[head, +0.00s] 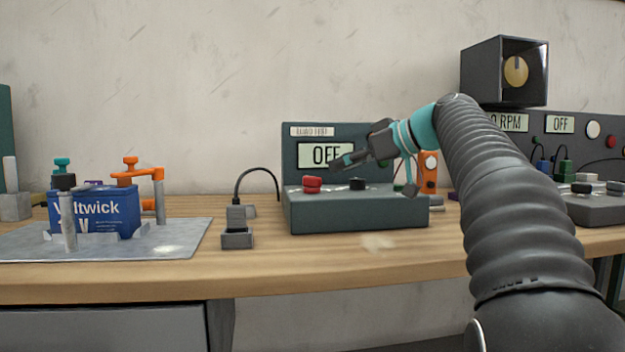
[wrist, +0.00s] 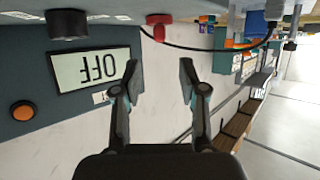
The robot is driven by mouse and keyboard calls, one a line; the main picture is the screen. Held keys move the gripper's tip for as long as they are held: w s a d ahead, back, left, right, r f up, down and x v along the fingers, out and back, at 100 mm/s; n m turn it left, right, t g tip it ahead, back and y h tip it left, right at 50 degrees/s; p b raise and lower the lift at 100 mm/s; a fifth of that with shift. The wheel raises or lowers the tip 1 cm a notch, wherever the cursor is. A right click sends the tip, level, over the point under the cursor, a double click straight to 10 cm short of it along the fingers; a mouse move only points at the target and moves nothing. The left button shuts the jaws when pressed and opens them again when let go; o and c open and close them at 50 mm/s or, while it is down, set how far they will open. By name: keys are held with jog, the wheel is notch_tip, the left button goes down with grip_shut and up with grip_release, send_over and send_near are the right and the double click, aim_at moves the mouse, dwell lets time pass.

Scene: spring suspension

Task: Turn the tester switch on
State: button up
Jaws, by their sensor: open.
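The load tester (head: 300,215) is a dark green-grey box on the bench, with an upright panel and a display (head: 326,153) reading OFF. A red terminal (head: 312,184) and a black terminal (head: 357,184) stand on its top. The wrist view is upside down; there my gripper (wrist: 160,82) is open and empty. An orange round button (wrist: 23,111) is on the panel, apart from the fingers; my gripper and arm seem to hide it in the head view. The display (wrist: 93,70) still reads OFF.
A black cable (head: 240,182) runs beside the tester. An orange device (head: 428,170) and another panel (head: 600,130) stand to the right. The front bench strip is clear.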

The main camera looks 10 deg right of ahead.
aim_at(312, 177)
jog(key=x, duration=0.9)
jog(key=shift+w+a+f, duration=0.1)
jog(key=shift+a, duration=0.05)
grip_shut()
